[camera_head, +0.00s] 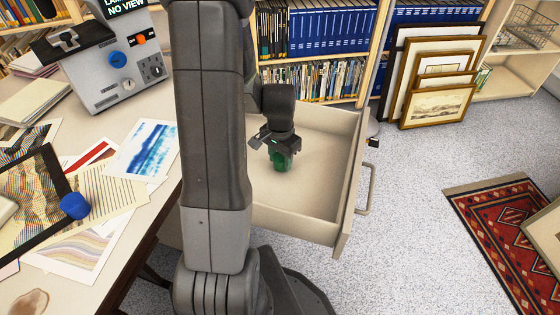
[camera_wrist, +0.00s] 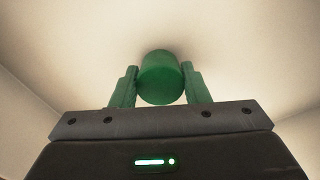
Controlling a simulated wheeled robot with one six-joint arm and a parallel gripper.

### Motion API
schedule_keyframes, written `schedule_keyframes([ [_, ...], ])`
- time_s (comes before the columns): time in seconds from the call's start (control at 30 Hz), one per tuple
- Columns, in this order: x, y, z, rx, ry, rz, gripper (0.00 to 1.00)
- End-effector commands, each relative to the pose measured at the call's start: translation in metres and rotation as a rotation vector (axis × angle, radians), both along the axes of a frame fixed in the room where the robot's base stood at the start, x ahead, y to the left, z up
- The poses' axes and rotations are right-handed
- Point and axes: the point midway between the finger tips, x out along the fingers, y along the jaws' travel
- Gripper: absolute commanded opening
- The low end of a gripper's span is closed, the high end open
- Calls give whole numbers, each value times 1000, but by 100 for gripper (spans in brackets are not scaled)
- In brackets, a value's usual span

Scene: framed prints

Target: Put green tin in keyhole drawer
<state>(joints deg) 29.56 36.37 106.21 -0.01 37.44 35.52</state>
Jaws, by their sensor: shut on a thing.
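The green tin (camera_head: 281,162) is between the fingers of my gripper (camera_head: 280,148), inside the outline of the open cream drawer (camera_head: 325,228). In the wrist view the tin (camera_wrist: 160,78) sits between the two fingers (camera_wrist: 160,88), which are closed on its sides. The pale drawer floor (camera_wrist: 235,50) is behind it. I cannot tell whether the tin touches the drawer floor. The drawer is pulled out, with its handle (camera_head: 367,190) on the right. No keyhole shows. My arm covers the left part of the drawer.
A table (camera_head: 120,235) at left carries prints, a blue round object (camera_head: 75,206) and a grey control box (camera_head: 118,75). Bookshelves (camera_head: 315,55) stand behind the drawer. Framed prints (camera_head: 437,105) lean at back right.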

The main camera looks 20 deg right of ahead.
Motion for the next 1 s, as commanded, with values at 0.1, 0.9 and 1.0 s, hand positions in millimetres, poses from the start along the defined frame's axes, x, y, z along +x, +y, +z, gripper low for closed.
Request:
schedule_keyframes([
  [0.1, 0, 0, -6, -1, 0, 0, 19],
  [0.9, 0, 0, -1, 0, -1, 0, 63],
  [1.0, 1, 0, 14, -2, -3, 0, 63],
])
